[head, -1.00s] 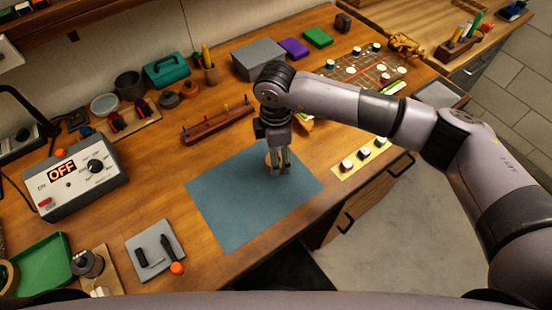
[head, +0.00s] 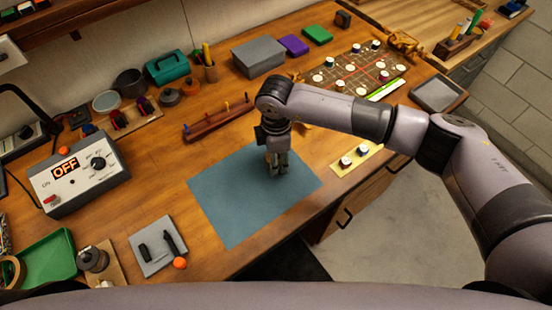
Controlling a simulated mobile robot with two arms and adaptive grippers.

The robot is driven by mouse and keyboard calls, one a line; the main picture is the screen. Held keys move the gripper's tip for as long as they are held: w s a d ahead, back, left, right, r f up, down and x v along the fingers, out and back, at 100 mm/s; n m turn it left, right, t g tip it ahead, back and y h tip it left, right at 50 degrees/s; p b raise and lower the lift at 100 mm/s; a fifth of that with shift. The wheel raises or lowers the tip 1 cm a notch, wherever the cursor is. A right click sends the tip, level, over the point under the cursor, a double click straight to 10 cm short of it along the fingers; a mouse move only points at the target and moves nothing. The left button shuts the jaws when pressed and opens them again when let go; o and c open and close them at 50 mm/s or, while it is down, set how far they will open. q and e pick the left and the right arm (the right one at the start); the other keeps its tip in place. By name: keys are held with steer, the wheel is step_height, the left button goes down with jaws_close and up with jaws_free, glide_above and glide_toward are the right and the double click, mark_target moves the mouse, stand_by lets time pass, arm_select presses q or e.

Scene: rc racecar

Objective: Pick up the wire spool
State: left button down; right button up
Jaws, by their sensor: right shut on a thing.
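My right gripper (head: 276,168) points down over the blue-grey mat (head: 225,205), near the mat's back right part. It is shut on a small tan thing (head: 268,158), which I take to be the wire spool. Only a sliver of it shows beside the dark fingers; the rest is hidden by the gripper. I cannot tell whether it touches the mat. My left gripper is not in view.
A wooden rack with pegs (head: 215,122) stands behind the mat. A grey tray with black parts (head: 157,246) and a control box (head: 80,178) are left. Most of the mat is clear.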

steer(key=c, duration=0.5)
steer(key=shift+r, duration=0.1)
